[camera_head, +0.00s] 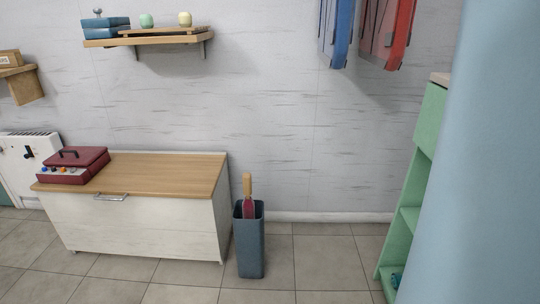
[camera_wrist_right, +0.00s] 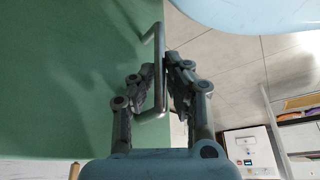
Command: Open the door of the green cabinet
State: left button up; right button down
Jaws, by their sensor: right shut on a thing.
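The green cabinet (camera_head: 405,225) stands at the right edge of the head view, with open shelf spaces showing and its right part hidden behind a large light-blue shape. In the right wrist view a flat green door panel (camera_wrist_right: 60,75) fills the left side. A grey metal bar handle (camera_wrist_right: 159,38) stands off this panel near its edge. My right gripper (camera_wrist_right: 160,78) is shut on the handle, with one finger on each side of the bar. How far the door stands open cannot be told. My left gripper is not in view.
A low white cabinet (camera_head: 150,230) with a wooden top carries a dark red case (camera_head: 75,165). A blue-grey bin (camera_head: 249,245) stands beside it. Tiled floor (camera_head: 325,262) is clear between the bin and the green cabinet. A wall shelf (camera_head: 150,40) hangs above.

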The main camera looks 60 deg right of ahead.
jog(key=shift+s+d, duration=0.1)
jog(key=shift+s, duration=0.1)
jog(key=c, duration=1.6)
grip_release()
jog(key=shift+c, duration=0.2)
jog(key=v, duration=1.2)
jog(key=shift+w, duration=0.1)
jog(key=s+d+f+n+g+p, duration=0.1)
jog(key=s+d+f+g, duration=0.1)
jog(key=s+f, duration=0.3)
jog(key=s+d+f+n+g+p, duration=0.1)
jog(key=s+d+f, duration=0.3)
jog(key=f, duration=0.4)
jog(key=shift+s+d+g+p, duration=0.25)
jog(key=shift+s+g+p, duration=0.2)
jog(key=shift+g+p, duration=0.15)
